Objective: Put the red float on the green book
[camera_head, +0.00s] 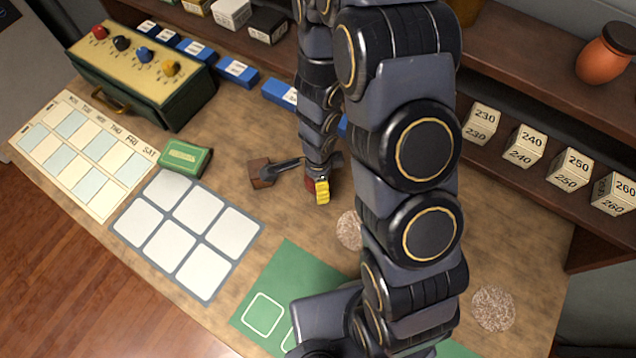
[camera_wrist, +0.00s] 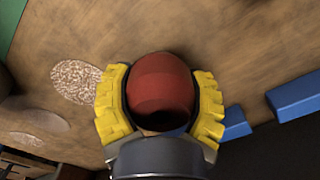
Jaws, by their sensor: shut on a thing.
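The red float (camera_wrist: 162,85) is between the yellow fingertips of my gripper (camera_wrist: 160,100) in the wrist view, with a yellow pad on each side of it. In the head view my gripper (camera_head: 320,190) is near the middle of the table, and the float is mostly hidden there. I cannot tell whether the float touches the table. The green book (camera_head: 185,158) lies flat to the left of my gripper, between the calendar sheet and the white-squared mat.
A brown block with a dark handle (camera_head: 262,172) lies just left of my gripper. The calendar sheet (camera_head: 78,150), white-squared mat (camera_head: 188,232) and green mat (camera_head: 262,283) cover the left and front. A green case with knobs (camera_head: 140,75) stands at back left; blue blocks (camera_head: 237,72) line the back.

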